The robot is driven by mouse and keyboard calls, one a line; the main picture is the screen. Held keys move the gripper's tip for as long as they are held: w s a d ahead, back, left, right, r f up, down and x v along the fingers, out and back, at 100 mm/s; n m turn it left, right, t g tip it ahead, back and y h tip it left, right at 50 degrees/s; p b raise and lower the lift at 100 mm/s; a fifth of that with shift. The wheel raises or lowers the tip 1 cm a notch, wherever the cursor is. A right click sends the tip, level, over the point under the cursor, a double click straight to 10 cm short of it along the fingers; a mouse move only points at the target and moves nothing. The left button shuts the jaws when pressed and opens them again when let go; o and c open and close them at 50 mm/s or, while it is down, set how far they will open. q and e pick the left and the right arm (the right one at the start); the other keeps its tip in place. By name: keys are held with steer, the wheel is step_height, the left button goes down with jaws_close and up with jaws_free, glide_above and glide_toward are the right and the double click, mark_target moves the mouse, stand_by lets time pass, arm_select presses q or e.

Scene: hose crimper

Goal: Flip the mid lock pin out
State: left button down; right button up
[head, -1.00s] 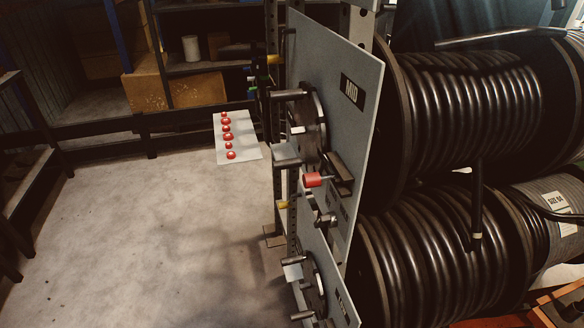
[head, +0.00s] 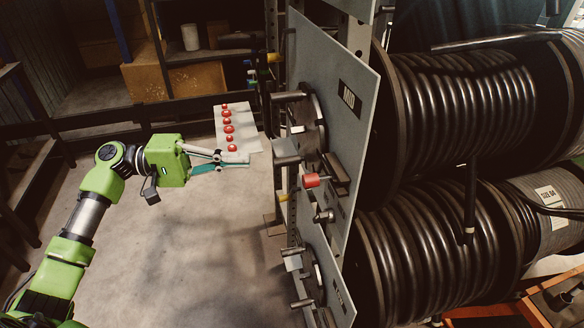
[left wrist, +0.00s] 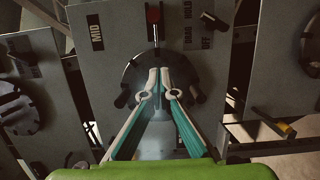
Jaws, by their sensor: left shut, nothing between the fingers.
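The grey MID panel (head: 330,58) stands upright at centre, with a dark round hub (head: 318,128) on its face. A red-tipped pin (head: 312,180) sticks out to the left below the hub, beside a dark block (head: 336,174). In the left wrist view the red tip (left wrist: 153,15) is near the top edge, above the dark hub (left wrist: 132,76). My left gripper (head: 247,159) is shut and empty, pointing at the panel from the left, apart from the pin. Its fingertips (left wrist: 159,70) overlap the hub in the left wrist view. My right gripper is out of view.
A pale board with several red buttons (head: 218,112) lies behind my left gripper. Large black hose reels (head: 470,100) fill the right side. A lower panel (head: 325,262) with another hub stands below. The concrete floor (head: 190,270) at left is clear.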

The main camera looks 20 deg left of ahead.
arm_select(q)
steer(key=shift+s+r, duration=0.1)
steer(key=shift+r, duration=0.15)
steer(key=d+p, duration=0.6)
steer(key=d, duration=0.5)
steer(key=shift+d, duration=0.35)
steer(key=shift+f, duration=0.1)
